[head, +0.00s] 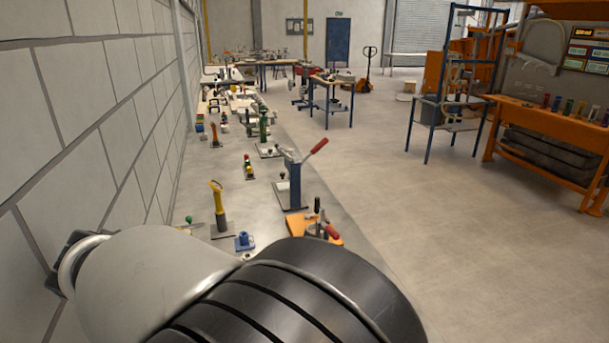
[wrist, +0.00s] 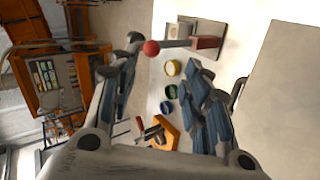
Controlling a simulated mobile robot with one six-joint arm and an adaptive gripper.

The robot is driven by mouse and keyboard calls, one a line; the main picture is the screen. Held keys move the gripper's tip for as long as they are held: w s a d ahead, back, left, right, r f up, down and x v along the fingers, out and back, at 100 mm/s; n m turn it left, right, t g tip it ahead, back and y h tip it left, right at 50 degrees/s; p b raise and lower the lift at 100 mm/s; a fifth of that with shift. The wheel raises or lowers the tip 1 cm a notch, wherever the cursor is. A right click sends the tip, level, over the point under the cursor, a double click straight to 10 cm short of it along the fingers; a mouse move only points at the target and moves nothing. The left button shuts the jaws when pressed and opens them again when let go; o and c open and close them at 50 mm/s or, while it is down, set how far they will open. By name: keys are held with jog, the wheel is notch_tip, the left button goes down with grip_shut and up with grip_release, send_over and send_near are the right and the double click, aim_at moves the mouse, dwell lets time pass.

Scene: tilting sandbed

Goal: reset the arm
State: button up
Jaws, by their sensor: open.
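My gripper (wrist: 162,65) shows in the wrist view with its two blue-padded fingers spread apart. Nothing is between the pads, so it is open and empty. In the head view my arm's pale shell and dark ribbed link fill the lower foreground. The gripper itself is hidden or out of frame there.
A grey block wall (head: 100,110) runs close along the left. Beside it stand several fixtures, including a blue post with a red-handled lever (head: 291,180), a yellow-handled tool (head: 218,208) and an orange base (head: 318,234). The floor (head: 440,240) to the right is clear, before an orange workbench (head: 545,118).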

jog(key=s+d+r+g+y, duration=0.1)
jog(key=s+d+y, duration=0.15)
jog(key=d, duration=0.55)
jog(key=s+d+g+y, duration=0.1)
jog(key=d+g+y, duration=0.15)
jog(key=d, duration=0.45)
jog(key=s+d+f+m+t+y, duration=0.2)
jog(key=s+d+f+t+y, duration=0.1)
jog(key=s+d+t+y, duration=0.2)
jog(key=s+d, duration=0.2)
jog(key=shift+s+d, duration=0.3)
jog(key=shift+s, duration=0.1)
